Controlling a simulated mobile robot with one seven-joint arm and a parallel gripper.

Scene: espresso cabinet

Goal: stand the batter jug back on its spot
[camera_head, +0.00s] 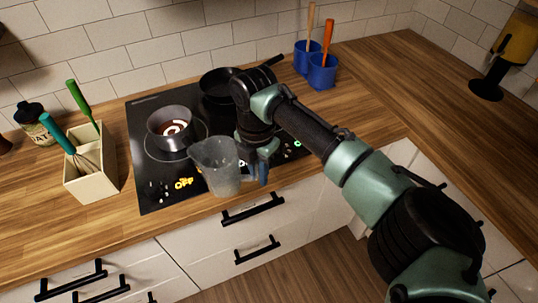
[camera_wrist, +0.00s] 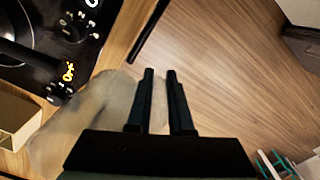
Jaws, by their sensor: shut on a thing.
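The batter jug (camera_head: 218,166) is a translucent grey jug with a spout toward the left. It appears at the front edge of the cooktop and counter; I cannot tell whether its base touches. My gripper (camera_head: 260,170) is at its right side, pointing down, shut on the jug. In the wrist view the jug (camera_wrist: 82,118) shows pale and see-through left of the close-set black fingers (camera_wrist: 160,82). The gripped part is hidden between the fingers. No marked spot for the jug is clear in either view.
The black cooktop (camera_head: 152,182) bears a steel pot (camera_head: 168,122) with brown and white contents, and a dark pan (camera_head: 216,84). A cream utensil box (camera_head: 92,182) stands at left. Blue cups (camera_head: 322,74) with utensils stand at the back right. Counter is clear between box and cooktop's left edge.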

